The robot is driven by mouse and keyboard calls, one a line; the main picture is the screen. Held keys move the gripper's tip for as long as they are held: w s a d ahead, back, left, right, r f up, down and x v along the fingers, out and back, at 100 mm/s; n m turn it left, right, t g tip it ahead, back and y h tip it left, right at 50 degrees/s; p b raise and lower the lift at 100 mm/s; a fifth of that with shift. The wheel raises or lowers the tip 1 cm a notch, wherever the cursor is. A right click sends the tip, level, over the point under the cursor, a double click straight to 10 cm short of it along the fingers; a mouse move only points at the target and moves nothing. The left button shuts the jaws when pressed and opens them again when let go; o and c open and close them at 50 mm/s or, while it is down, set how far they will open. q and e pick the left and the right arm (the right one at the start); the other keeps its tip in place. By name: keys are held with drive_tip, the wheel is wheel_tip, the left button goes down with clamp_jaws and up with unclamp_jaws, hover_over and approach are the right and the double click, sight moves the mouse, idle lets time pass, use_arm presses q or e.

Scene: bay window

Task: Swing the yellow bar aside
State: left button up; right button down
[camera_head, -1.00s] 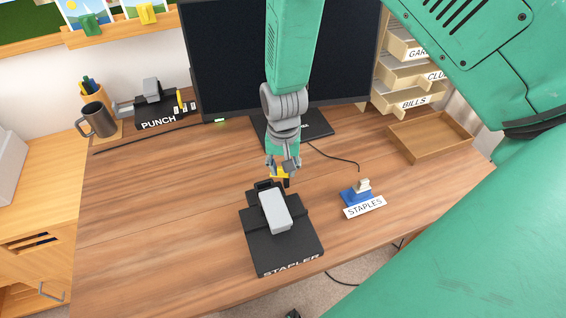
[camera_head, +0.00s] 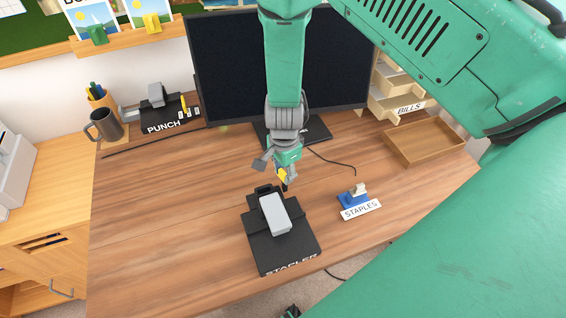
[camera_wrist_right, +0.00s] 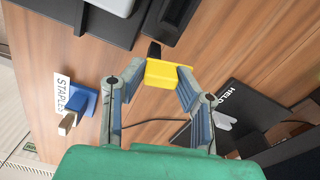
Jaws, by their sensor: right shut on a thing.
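The yellow bar (camera_head: 282,174) is a small yellow piece just behind the black stapler (camera_head: 284,248), next to a short black part. In the right wrist view the yellow bar (camera_wrist_right: 168,74) sits between the fingertips. My right gripper (camera_head: 284,178) comes down from above and is shut on it; it also shows in the right wrist view (camera_wrist_right: 160,78). The stapler has a grey top arm and stands on a base marked STAPLER. In the head view the fingers partly cover the bar. My left gripper is not in view.
A blue holder (camera_head: 352,196) with a STAPLES sign stands right of the stapler. An empty wooden tray (camera_head: 425,143) lies at the right. The monitor (camera_head: 230,70) stands behind the gripper. A punch (camera_head: 165,112) and a mug (camera_head: 104,126) stand at the back left. The desk's left middle is clear.

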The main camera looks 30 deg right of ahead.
drive_tip(key=shift+m, duration=0.6)
drive_tip(key=c, duration=1.2)
unclamp_jaws()
drive_tip(key=shift+r, duration=0.1)
drive_tip(key=shift+r, duration=0.25)
wheel_tip(320, 180, up, 11)
drive_tip(key=shift+r, duration=0.15)
